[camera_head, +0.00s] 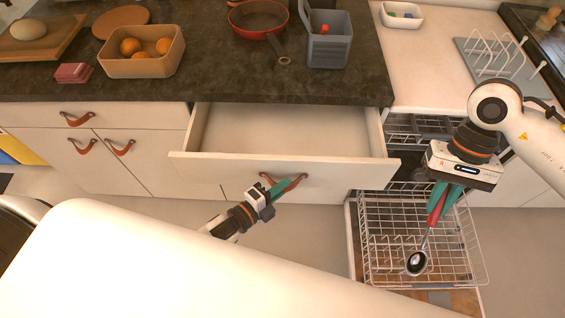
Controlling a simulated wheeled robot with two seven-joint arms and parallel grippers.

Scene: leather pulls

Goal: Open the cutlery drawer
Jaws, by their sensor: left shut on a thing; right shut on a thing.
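A drawer (290,169) with a pale front stands pulled out below the dark counter; the part of its inside that shows looks empty. A brown leather pull (298,180) is on its front. My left gripper (285,187) is at this pull with its green fingers shut on it. My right gripper (440,203) is shut on the red handle of a spoon (416,262). The spoon hangs bowl down over the wire dishwasher rack (381,225) at the right.
The dishwasher rack is pulled out right of the drawer. The counter (215,75) carries a box of oranges (142,62), a red pan (258,18) and a grey bin (328,50). Closed cabinet fronts (55,150) with leather pulls are at the left.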

